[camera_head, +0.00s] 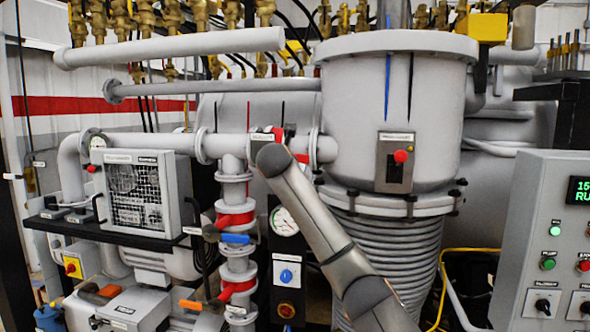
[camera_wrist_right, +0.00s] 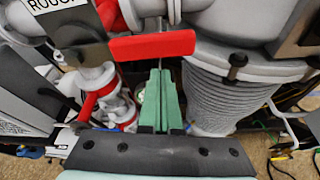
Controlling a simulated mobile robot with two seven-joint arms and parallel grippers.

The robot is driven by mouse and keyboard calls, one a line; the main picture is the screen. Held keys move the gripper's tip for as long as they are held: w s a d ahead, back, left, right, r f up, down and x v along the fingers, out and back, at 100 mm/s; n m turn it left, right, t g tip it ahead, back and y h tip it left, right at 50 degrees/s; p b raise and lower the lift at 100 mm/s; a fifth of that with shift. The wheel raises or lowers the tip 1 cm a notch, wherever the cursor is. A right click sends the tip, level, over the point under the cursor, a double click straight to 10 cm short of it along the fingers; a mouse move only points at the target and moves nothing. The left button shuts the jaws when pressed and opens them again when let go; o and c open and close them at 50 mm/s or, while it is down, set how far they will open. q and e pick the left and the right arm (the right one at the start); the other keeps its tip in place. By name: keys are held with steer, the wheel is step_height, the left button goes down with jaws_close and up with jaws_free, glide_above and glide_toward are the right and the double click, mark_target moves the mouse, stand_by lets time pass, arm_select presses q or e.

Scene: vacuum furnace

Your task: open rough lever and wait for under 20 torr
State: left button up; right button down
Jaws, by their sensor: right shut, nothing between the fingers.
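The rough lever is a red bar (camera_wrist_right: 152,45) in the right wrist view, lying crosswise beside a valve body whose label is cut off after "ROUG". My right gripper (camera_wrist_right: 160,72) has its green fingers shut together and empty. Its tips are just below the red bar in that view; I cannot tell whether they touch it. In the head view, my right arm's end covers the gripper and most of the valve, with a little red (camera_head: 302,158) showing beside it. The control panel's green display (camera_head: 580,190) is cut off, showing only "15" and "RU". My left gripper is out of view.
A round gauge (camera_head: 284,221) stands below the valve pipe. A blue-handled valve (camera_head: 236,238) and an orange-handled valve (camera_head: 191,305) lie left of my arm. The large grey chamber (camera_head: 350,100) with its bellows stands close on the right. A caged pump unit (camera_head: 140,190) is at left.

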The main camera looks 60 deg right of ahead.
steer(key=a+f+b+v, duration=0.1)
steer(key=f+v, duration=0.1)
steer(key=v, duration=0.7)
steer(key=shift+a+r, duration=0.15)
steer(key=shift+a, duration=0.05)
